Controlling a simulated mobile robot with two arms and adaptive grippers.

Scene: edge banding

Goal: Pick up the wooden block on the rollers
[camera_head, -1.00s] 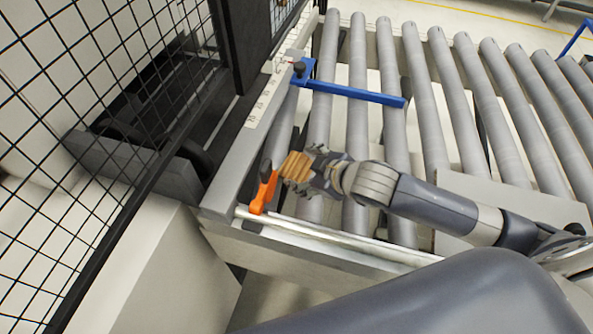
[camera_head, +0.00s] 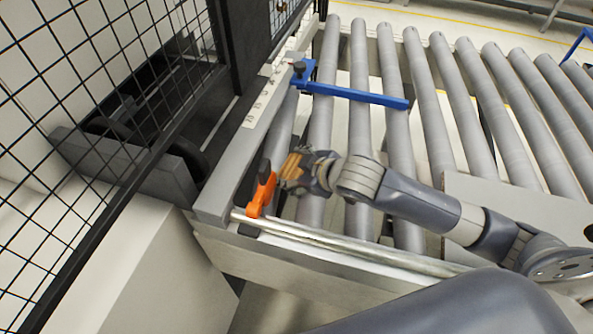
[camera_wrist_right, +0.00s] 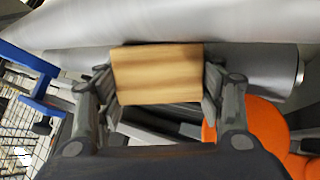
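The wooden block (camera_head: 291,165) is light brown and lies on the rollers near the left end of the conveyor, beside an orange clamp (camera_head: 262,190). My right gripper (camera_head: 297,172) reaches in from the right and is around the block. In the right wrist view the block (camera_wrist_right: 157,74) sits between the two fingers (camera_wrist_right: 158,95), one at each side. The finger pads are close to its sides, and the fingers look spread; I cannot tell whether they touch it. My left gripper is not in view.
A blue stop bar (camera_head: 352,94) lies across the rollers behind the block. A metal side rail with a scale (camera_head: 255,112) and a black mesh fence (camera_head: 100,110) stand to the left. A metal rod (camera_head: 340,243) runs along the front edge. Bare rollers (camera_head: 470,110) extend right.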

